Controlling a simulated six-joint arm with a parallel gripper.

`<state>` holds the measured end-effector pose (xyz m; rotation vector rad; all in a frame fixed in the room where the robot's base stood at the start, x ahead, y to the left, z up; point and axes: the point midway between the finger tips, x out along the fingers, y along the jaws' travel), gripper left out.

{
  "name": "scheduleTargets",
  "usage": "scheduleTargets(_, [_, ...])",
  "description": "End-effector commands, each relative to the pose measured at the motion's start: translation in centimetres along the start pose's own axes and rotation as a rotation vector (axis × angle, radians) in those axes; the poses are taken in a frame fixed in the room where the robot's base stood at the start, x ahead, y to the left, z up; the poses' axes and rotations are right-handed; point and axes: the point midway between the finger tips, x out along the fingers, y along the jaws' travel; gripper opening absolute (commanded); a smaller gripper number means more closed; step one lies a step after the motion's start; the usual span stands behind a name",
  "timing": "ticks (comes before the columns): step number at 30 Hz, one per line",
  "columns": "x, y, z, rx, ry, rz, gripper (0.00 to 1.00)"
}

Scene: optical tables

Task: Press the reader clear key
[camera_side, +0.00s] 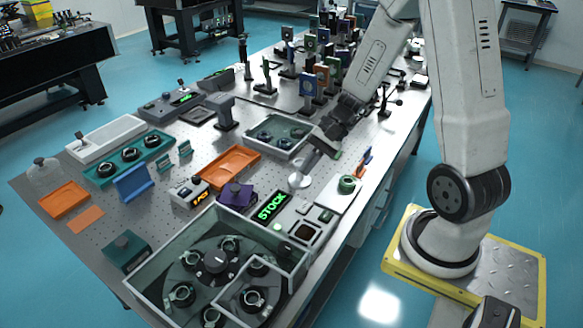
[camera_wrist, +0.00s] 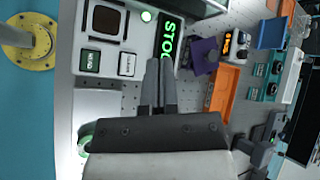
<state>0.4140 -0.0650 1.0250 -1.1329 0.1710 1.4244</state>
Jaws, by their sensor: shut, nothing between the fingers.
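The reader (camera_side: 305,232) is a pale panel at the table's front edge, with a dark square window (camera_wrist: 104,22) in the wrist view. A lit green STOCK display (camera_side: 271,206) stands beside it and also shows in the wrist view (camera_wrist: 168,42). Two square keys sit on the panel: a dark one with green lettering (camera_wrist: 90,60) and a grey-white one with dark lettering (camera_wrist: 126,64). The lettering is too small to tell which is the clear key. My gripper (camera_wrist: 160,64) is shut and empty, its tips pointing beside the pale key and the display, apart from the keys.
A green tape roll (camera_side: 347,184) lies on a pale plate right of my gripper. A purple block (camera_side: 235,194) and an orange tray (camera_side: 228,166) are to the left. A walled grey box with round mounts (camera_side: 150,284) stands in front.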

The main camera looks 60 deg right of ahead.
Motion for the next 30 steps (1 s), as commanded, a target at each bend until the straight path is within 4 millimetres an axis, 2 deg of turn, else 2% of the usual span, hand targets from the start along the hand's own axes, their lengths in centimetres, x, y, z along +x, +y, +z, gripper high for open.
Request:
scheduleTargets(8, [0.9,0.7,-0.7,0.001,-0.002,0.001,0.0])
scheduleTargets(30, [5.6,4.1,-4.1,0.002,-0.001,0.0,0.0])
